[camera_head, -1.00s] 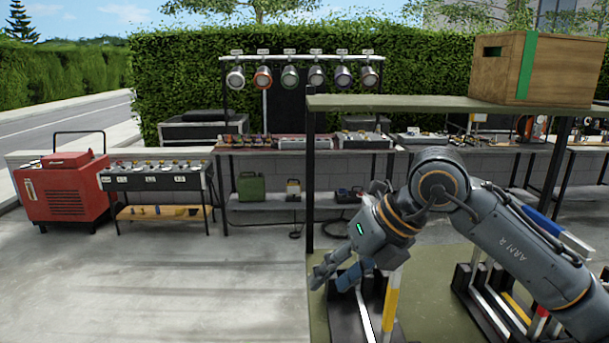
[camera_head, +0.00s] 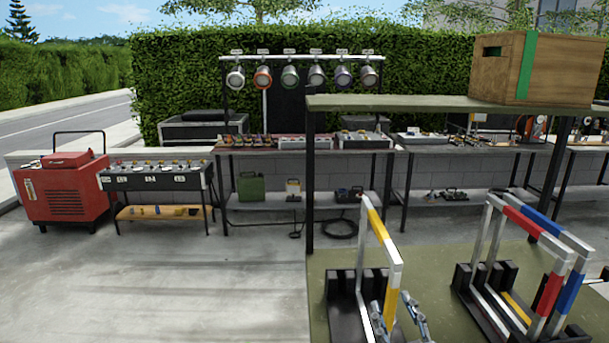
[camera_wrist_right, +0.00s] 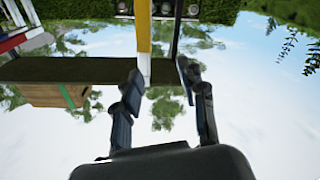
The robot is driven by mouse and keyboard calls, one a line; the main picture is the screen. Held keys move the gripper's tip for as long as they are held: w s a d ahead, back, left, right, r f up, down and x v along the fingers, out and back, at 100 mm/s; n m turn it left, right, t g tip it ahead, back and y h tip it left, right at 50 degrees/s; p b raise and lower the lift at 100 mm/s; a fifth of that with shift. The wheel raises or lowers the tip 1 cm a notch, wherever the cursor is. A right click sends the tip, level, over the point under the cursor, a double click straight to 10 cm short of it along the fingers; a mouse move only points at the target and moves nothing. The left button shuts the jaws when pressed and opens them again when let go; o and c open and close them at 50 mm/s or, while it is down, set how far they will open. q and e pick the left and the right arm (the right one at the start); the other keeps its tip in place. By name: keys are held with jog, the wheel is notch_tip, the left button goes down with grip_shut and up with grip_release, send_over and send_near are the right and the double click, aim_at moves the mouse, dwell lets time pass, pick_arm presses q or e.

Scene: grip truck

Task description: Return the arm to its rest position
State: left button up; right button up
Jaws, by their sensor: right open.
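My right gripper (camera_head: 396,308) shows at the bottom of the head view, only its fingers in sight. It is in front of the right-hand post of a yellow-and-white frame (camera_head: 393,270), which stands upright in a black slotted rack (camera_head: 340,312). In the right wrist view the two dark fingers (camera_wrist_right: 160,70) are spread with nothing held between them. The yellow-and-white post (camera_wrist_right: 144,30) appears beyond their tips; I cannot tell the exact gap. The rest of the right arm is out of the head view. My left gripper is not in view.
Red and blue frames (camera_head: 550,290) stand in a second black rack (camera_head: 462,285) to the right. A shelf (camera_head: 400,103) bearing a wooden crate (camera_head: 555,70) overhangs the green table surface (camera_head: 430,265). Open concrete floor (camera_head: 150,280) lies to the left.

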jog(key=s+d+f+m+g+h, duration=0.1)
jog(key=s+d+f+g, duration=0.1)
jog(key=s+f+g, duration=0.45)
jog(key=s+d+f+m+g+h, duration=0.1)
jog(key=s+d+f+m, duration=0.15)
jog(key=f, duration=0.75)
jog(key=s+f+g, duration=0.4)
jog(key=s+f, duration=0.1)
jog(key=s, duration=0.4)
jog(key=s+f+g, duration=0.4)
jog(key=s+f, duration=0.2)
jog(key=s, duration=0.3)
notch_tip(320, 180, down, 26)
jog(key=s+g, duration=0.1)
jog(key=s, duration=0.1)
jog(key=s+d+f+n+g, duration=0.1)
jog(key=s+d+f, duration=0.2)
jog(key=s+f, duration=1.2)
jog(key=shift+s+y, duration=0.3)
jog(key=shift+s, duration=0.1)
jog(key=shift+d+f, duration=0.1)
